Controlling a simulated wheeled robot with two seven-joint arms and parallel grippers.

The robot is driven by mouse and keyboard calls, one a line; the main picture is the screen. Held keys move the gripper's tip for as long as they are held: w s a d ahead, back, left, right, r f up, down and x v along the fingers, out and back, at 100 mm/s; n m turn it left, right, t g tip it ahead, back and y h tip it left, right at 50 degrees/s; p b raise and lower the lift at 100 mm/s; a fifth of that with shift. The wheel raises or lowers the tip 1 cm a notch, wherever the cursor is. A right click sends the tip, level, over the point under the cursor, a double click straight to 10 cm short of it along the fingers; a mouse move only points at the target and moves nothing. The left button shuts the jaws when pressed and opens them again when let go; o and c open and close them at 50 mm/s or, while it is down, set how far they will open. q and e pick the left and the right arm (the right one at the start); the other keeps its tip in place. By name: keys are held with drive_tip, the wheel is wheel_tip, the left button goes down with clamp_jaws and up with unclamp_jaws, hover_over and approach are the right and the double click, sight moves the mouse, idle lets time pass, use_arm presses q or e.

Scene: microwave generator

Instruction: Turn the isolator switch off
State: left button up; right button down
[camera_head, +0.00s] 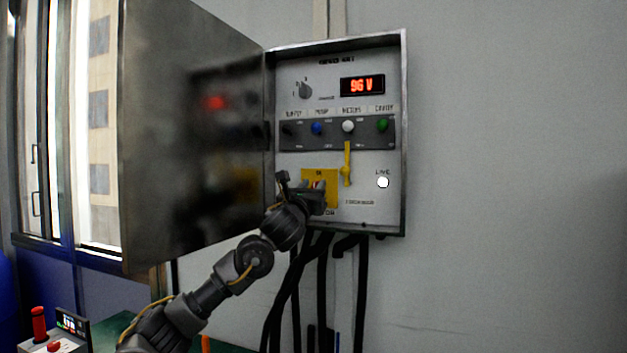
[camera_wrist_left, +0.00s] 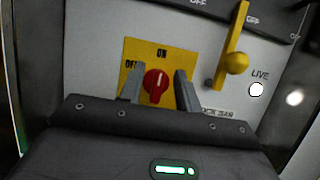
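The isolator switch is a red rotary knob (camera_wrist_left: 155,86) on a yellow plate (camera_head: 320,176) marked ON at the top and OFF at the left. In the left wrist view the knob's white mark points up toward ON. My left gripper (camera_wrist_left: 159,88) is at the plate with its two grey fingers apart, one on each side of the knob. A gap shows between the knob and the right finger; the left finger is close to the knob, and I cannot tell if it touches. In the head view my left gripper (camera_head: 315,190) covers much of the plate. My right gripper is not in view.
The wall cabinet (camera_head: 403,130) has its door (camera_head: 190,130) swung open to the left. A yellow lever (camera_head: 347,165) hangs right of the plate, near a lit white LIVE lamp (camera_head: 383,182). The display (camera_head: 362,85) reads 96 V. Black cables (camera_head: 361,290) run below.

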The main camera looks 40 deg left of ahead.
use_arm(q)
drive_tip(key=shift+w+a+r, duration=0.15)
drive_tip(key=shift+w+a, duration=0.05)
drive_tip(key=shift+w, duration=0.25)
clamp_jaws()
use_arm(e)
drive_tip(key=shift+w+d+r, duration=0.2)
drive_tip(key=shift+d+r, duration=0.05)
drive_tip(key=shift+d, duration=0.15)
